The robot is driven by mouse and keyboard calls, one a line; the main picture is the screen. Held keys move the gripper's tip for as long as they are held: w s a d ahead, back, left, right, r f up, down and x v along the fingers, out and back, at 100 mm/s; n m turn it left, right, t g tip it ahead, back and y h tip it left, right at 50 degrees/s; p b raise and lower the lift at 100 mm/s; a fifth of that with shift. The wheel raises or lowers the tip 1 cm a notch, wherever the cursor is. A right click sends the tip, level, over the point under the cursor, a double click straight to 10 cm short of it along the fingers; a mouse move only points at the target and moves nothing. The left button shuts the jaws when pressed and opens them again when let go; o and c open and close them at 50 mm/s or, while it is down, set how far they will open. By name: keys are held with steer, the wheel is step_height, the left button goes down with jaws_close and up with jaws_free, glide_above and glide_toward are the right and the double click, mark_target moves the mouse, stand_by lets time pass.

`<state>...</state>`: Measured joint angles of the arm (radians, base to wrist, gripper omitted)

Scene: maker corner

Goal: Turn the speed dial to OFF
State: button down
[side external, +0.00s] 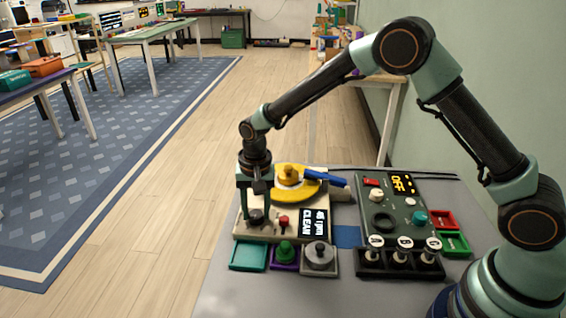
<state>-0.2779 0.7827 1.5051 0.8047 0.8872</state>
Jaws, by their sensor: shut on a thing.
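The speed dial (257,217) seems to be the dark knob at the front left of the beige turntable unit (243,235). My gripper (256,208) points down over it, with its fingers around the knob, shut on it. The fingers partly hide the dial, and I cannot read its pointer. The unit's tilted black display (314,224) shows white text that looks like "45 rpm" and "CLEAN". A small red knob (283,222) sits just right of the dial. Behind is a yellow disc (285,189) with an orange-brown piece on top.
A blue bar (320,177) reaches over the disc's right side. A dark panel (405,205) at right has an orange "OFF" display. In front are a teal tray (248,257), a green knob (285,252), a grey lidded piece (319,256) and a black rack (400,262) with lettered pieces.

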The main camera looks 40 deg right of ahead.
steer(key=n, duration=0.4)
steer(key=shift+d+n, duration=0.15)
steer(key=shift+n, duration=0.15)
steer(key=n, duration=0.4)
steer(key=shift+n+g, duration=0.3)
steer(key=n, duration=0.4)
steer(key=shift+f+n+g, duration=0.1)
steer(key=shift+n+g, duration=0.2)
steer(key=shift+n, duration=2.2)
steer(key=shift+w, duration=0.1)
steer(key=shift+c, duration=1.9)
jaws_free()
steer(key=shift+r, duration=0.2)
